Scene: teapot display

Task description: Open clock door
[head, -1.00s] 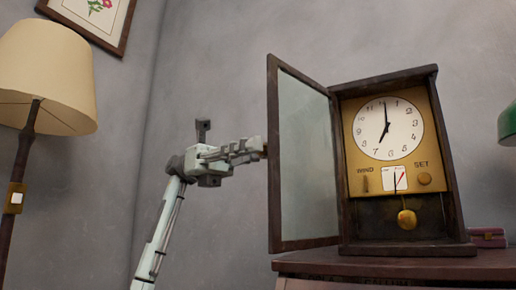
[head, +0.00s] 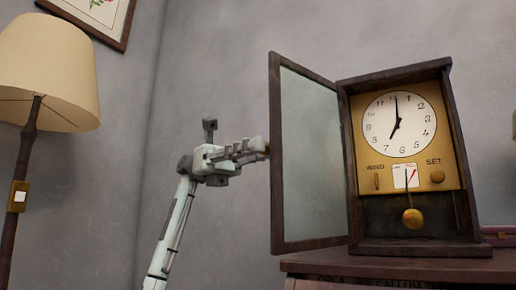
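The clock (head: 360,225) stands upright on a dark red-brown cabinet, with a white dial (head: 399,124) and a brass pendulum (head: 412,218). Its glass door (head: 312,155) is swung wide open to the left, with a dark wooden frame. My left gripper (head: 262,148) is at the outer left edge of the door frame, at about mid-height. Its fingertips are at or very near the frame. I cannot tell whether the fingers grip anything or how far apart they are. My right gripper is not in view.
A floor lamp (head: 45,72) with a cream shade stands at the left. The dark red-brown cabinet (head: 385,268) bears the clock, with a small reddish box (head: 498,236) to the clock's right. A lampshade edge shows at the far right. The space between lamp and arm is free.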

